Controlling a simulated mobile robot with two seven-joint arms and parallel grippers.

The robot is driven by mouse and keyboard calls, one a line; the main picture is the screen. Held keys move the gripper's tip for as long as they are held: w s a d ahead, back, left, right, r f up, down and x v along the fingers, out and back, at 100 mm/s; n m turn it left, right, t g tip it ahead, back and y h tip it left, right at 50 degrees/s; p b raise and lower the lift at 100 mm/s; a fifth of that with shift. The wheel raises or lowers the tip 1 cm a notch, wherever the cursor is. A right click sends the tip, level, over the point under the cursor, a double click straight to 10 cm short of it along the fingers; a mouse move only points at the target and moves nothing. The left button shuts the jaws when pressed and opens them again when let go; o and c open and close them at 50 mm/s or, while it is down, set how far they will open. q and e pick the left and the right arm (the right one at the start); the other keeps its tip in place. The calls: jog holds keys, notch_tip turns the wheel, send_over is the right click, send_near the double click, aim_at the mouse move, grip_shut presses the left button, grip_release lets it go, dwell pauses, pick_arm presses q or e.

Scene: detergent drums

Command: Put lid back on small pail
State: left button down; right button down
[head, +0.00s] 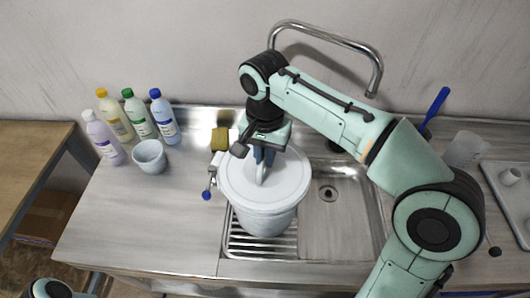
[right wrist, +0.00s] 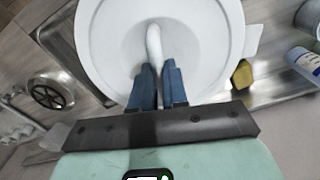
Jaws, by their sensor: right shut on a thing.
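A white pail (head: 265,222) stands upright on the ribbed drainer at the left side of the sink. A round white lid (head: 290,182) lies level over its mouth. I cannot tell whether it is fully seated or slightly above the rim. My right gripper (head: 264,165) comes down from above and is shut on the lid's upright handle. In the right wrist view the blue fingers (right wrist: 158,72) pinch the white handle (right wrist: 154,42) at the middle of the lid (right wrist: 105,40). The lid hides the pail's rim and inside. My left gripper is out of view.
Several bottles (head: 133,115) and a small white pot (head: 150,157) stand on the steel counter at left. A yellow sponge (head: 220,138) and a blue-tipped brush (head: 207,190) lie beside the pail. The tap (head: 330,37) arches behind. The sink's right basin (head: 335,215) is clear.

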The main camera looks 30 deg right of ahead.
dwell(0.3)
jog(key=c, duration=0.6)
grip_release()
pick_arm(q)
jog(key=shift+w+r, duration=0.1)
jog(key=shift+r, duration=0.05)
pick_arm(e)
jog(key=shift+r, duration=0.1)
jog(key=shift+r+p, duration=1.4)
jog(key=shift+r, duration=0.5)
jog(key=shift+r+p, duration=0.85)
jog(key=shift+r, duration=0.55)
jog(key=shift+s+r, duration=0.1)
jog(key=shift+r, duration=0.1)
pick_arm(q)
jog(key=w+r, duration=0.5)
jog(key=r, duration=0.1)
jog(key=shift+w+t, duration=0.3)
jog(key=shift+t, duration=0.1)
